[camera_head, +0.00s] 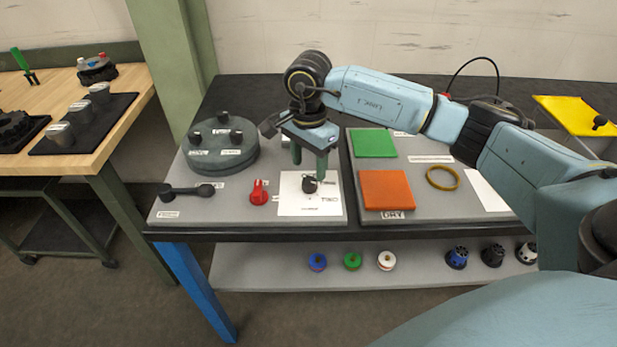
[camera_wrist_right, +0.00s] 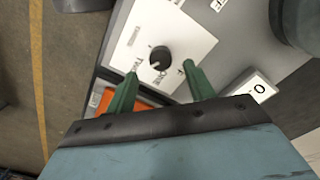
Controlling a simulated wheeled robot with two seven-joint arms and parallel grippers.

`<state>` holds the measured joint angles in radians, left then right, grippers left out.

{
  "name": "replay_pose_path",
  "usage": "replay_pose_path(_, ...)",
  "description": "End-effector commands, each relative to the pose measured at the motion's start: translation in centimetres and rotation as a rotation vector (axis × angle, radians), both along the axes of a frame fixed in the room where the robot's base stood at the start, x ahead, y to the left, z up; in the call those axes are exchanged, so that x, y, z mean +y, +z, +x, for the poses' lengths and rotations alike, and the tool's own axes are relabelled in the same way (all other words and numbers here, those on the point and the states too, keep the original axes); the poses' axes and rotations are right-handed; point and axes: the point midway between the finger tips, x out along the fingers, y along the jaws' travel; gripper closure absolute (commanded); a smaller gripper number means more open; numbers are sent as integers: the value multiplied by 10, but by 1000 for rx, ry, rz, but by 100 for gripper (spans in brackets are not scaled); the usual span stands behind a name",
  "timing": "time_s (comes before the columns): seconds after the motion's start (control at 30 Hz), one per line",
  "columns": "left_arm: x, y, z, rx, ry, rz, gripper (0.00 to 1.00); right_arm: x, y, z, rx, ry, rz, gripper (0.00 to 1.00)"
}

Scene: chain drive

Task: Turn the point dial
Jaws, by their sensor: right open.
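The point dial (camera_head: 309,186) is a small black knob on a white labelled plate (camera_head: 300,208) on the left grey panel. In the right wrist view the dial (camera_wrist_right: 160,56) shows from above, on the white plate (camera_wrist_right: 185,28), a little beyond the fingertips. My right gripper (camera_head: 309,172) has two green fingers pointing down. It is open over the plate, around or just above the dial; the head view does not settle the height. In the wrist view the right gripper (camera_wrist_right: 161,70) has nothing between its fingers. My left gripper is not in view.
A red knob (camera_head: 259,191) and a black lever (camera_head: 187,191) lie left of the plate. A dark round flanged housing (camera_head: 222,158) stands behind. Green (camera_head: 373,143) and orange (camera_head: 386,190) pads and a yellow ring (camera_head: 442,178) are on the right panel.

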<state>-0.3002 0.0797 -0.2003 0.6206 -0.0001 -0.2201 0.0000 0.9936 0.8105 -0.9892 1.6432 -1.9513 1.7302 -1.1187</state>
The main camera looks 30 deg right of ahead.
Motion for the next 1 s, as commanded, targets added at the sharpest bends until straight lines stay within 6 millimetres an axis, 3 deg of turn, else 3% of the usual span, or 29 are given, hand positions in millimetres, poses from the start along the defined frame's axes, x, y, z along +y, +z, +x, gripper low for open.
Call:
replay_pose_path(0.1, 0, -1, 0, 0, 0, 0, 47, 1, -23, -1, 3, 0, 1, 47)
replay_pose_path(0.3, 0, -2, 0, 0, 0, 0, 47, 1, -44, 0, 0, 0, 2, 47)
replay_pose_path(0.67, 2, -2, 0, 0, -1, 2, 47, 1, -49, 0, -1, 0, 2, 47)
replay_pose_path(1.0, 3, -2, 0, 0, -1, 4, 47, 1, -48, 0, -1, 0, 2, 90)
